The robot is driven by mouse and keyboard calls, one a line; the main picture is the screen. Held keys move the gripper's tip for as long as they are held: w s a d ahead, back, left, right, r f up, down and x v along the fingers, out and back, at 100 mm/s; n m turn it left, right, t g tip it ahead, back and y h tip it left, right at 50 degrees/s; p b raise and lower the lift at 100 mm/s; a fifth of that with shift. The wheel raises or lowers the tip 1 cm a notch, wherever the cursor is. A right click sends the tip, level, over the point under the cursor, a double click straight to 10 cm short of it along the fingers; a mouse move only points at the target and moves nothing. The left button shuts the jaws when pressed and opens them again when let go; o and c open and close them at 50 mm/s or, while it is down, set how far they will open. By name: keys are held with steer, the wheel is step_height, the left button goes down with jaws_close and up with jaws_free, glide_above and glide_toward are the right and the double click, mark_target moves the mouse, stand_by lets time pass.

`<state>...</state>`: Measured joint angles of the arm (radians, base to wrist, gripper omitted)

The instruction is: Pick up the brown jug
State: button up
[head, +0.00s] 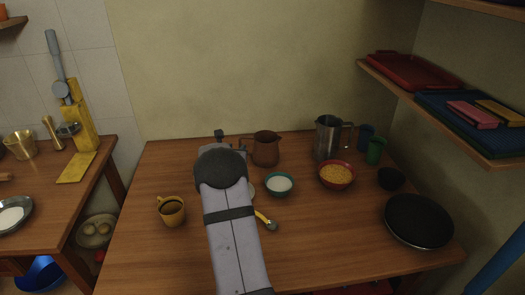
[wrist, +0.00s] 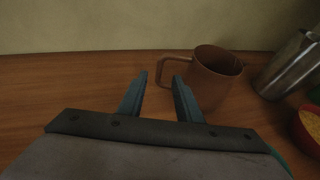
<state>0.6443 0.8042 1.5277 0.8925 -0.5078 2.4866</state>
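The brown jug (head: 266,149) stands upright near the back of the wooden table, close to the wall, with its handle on its left side. In the wrist view the jug (wrist: 214,78) is just beyond my fingertips and to the right, with its handle pointing left. My gripper (wrist: 161,80) is open, its two blue-grey fingers apart and nothing clearly held between them. The right fingertip is close to the handle; I cannot tell whether they touch. In the head view my arm hides most of my gripper (head: 219,135).
A steel pitcher (head: 328,139) stands right of the jug. A bowl of white contents (head: 279,184) and a red bowl of yellow food (head: 336,175) are in front. A yellow mug (head: 171,211) stands left, a dark pan (head: 419,220) right. The table's back left is clear.

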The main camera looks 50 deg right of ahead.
steer(key=shift+p+x, duration=1.2)
steer(key=shift+x, duration=1.4)
steer(key=shift+w, duration=0.1)
jaws_close()
steer(key=shift+w+r, duration=0.1)
steer(key=shift+r, duration=0.2)
